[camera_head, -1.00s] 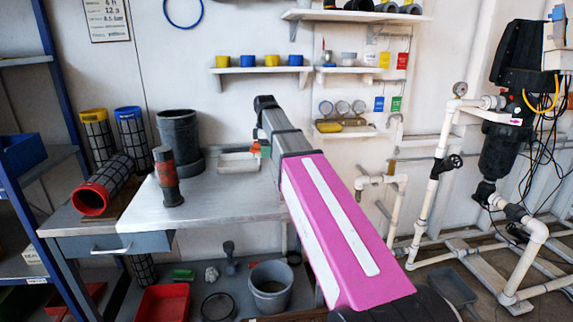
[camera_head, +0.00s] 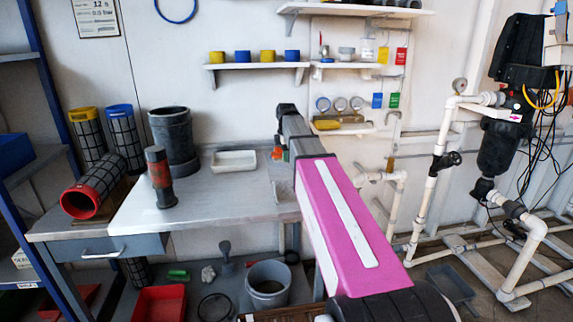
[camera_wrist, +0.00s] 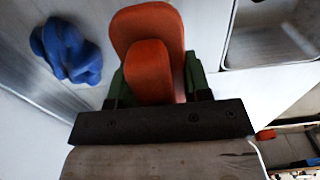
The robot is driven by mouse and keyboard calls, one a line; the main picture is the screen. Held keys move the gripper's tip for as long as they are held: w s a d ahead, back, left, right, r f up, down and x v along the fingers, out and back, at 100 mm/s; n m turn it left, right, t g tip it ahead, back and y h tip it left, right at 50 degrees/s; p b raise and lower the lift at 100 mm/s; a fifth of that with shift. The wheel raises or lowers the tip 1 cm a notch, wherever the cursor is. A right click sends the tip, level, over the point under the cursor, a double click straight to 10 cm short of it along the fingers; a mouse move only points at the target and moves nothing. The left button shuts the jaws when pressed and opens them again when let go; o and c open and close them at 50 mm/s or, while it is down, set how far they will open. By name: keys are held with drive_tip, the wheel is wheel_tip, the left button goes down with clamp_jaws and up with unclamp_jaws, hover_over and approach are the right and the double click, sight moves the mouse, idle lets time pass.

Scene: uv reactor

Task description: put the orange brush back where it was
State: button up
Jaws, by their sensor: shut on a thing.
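The orange brush (camera_wrist: 148,38) is in my gripper (camera_wrist: 153,82) in the wrist view. Green parts show on both sides of the orange piece, above the dark crossbar. My gripper is shut on it. In the head view, a small orange patch of the brush (camera_head: 278,154) shows just left of my arm, above the back right of the metal table (camera_head: 225,195). My arm hides most of the gripper there. I cannot tell whether the brush touches anything below.
A white tray (camera_head: 233,161) lies left of the gripper. A dark cylinder (camera_head: 174,142) and a red-banded black one (camera_head: 160,178) stand on the table's left. A blue crumpled thing (camera_wrist: 67,50) shows in the wrist view. A small shelf (camera_head: 342,128) is behind my arm. The front middle of the tabletop is clear.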

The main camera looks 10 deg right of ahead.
sight(286, 169)
drive_tip(key=shift+d+f, duration=0.1)
drive_tip(key=shift+f, duration=1.95)
drive_tip(key=shift+f, duration=0.1)
drive_tip(key=o, duration=0.9)
wheel_tip(286, 169, up, 12)
drive_tip(key=shift+r, duration=0.15)
